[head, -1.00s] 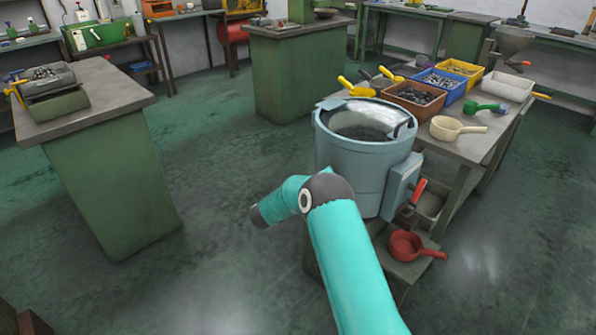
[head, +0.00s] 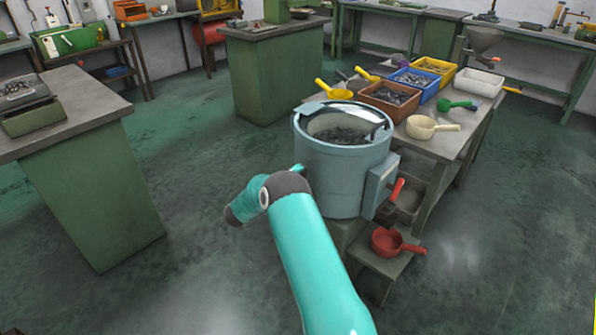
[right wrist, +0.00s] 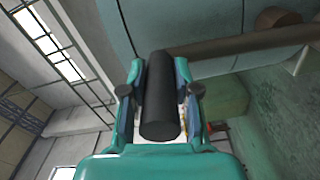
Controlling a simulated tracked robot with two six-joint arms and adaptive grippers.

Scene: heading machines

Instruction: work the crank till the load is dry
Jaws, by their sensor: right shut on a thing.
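A light blue drum (head: 342,172) stands open at the middle of the head view, with a dark load of small pieces (head: 346,136) inside it. I cannot tell from here whether the load is wet or dry. My right arm reaches up to the drum's near left side in the head view, and its fingers are hidden there. In the right wrist view my right gripper (right wrist: 160,88) is shut around a dark cylindrical crank grip (right wrist: 160,108). A brown bar (right wrist: 245,43) runs beside the drum's curved wall (right wrist: 205,20). My left gripper is not in view.
A box with a red handle (head: 397,189) is on the drum's right side. A red scoop (head: 388,241) lies on a low stand. The bench (head: 445,143) at right holds bins and scoops. A green cabinet (head: 95,190) stands at left; floor between is clear.

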